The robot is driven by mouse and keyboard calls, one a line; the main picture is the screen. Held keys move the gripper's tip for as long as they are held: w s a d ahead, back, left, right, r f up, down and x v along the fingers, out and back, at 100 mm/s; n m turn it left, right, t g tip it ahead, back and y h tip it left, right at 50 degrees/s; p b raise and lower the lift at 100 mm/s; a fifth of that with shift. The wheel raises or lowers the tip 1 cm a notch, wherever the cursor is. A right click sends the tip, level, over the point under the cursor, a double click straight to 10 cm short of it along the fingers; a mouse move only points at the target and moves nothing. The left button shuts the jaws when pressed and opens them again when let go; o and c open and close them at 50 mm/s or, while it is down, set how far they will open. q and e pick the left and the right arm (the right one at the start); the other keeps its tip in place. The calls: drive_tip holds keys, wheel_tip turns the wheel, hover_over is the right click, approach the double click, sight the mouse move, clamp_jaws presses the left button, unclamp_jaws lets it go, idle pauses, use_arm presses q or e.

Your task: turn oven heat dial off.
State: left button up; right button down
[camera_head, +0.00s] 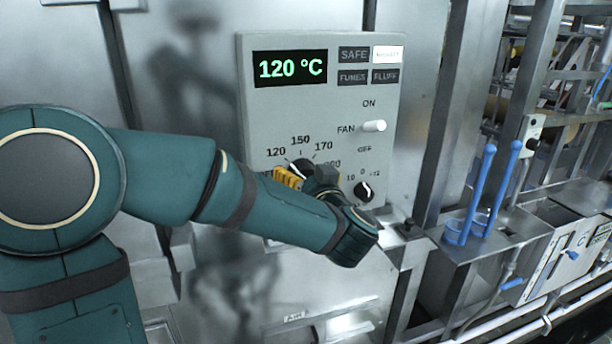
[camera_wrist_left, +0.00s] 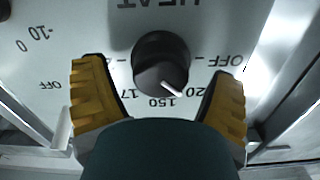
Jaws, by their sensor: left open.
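The oven heat dial (camera_head: 303,166) is a dark round knob on the grey control panel, partly hidden by my left gripper in the head view. In the left wrist view the dial (camera_wrist_left: 160,62) shows whole, upside down, with its white pointer between the 120 and 150 marks. The OFF mark lies beyond 120. My left gripper (camera_head: 307,175) is open, with its yellow-padded fingers on either side of the dial. In the left wrist view the gripper (camera_wrist_left: 160,72) shows gaps between both fingers and the knob. My right gripper is not in view.
The display (camera_head: 290,67) reads 120 °C in green. A white fan switch (camera_head: 374,126) and a smaller black knob (camera_head: 363,191) sit right of the dial. A metal post (camera_head: 445,110) and blue-handled tools (camera_head: 481,190) stand farther right.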

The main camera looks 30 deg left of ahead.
use_arm(q)
drive_tip(key=c, duration=1.2)
drive_tip(key=n+b, duration=0.4)
drive_tip(key=n, duration=0.1)
drive_tip(key=shift+s+f, duration=0.1)
drive_tip(key=shift+f, duration=0.1)
drive_tip(key=shift+a+n+b, duration=0.1)
drive_tip(key=shift+n+b, duration=1.55)
drive_tip(key=shift+n, duration=0.35)
drive_tip(key=shift+r, duration=0.1)
drive_tip(key=o, duration=1.2)
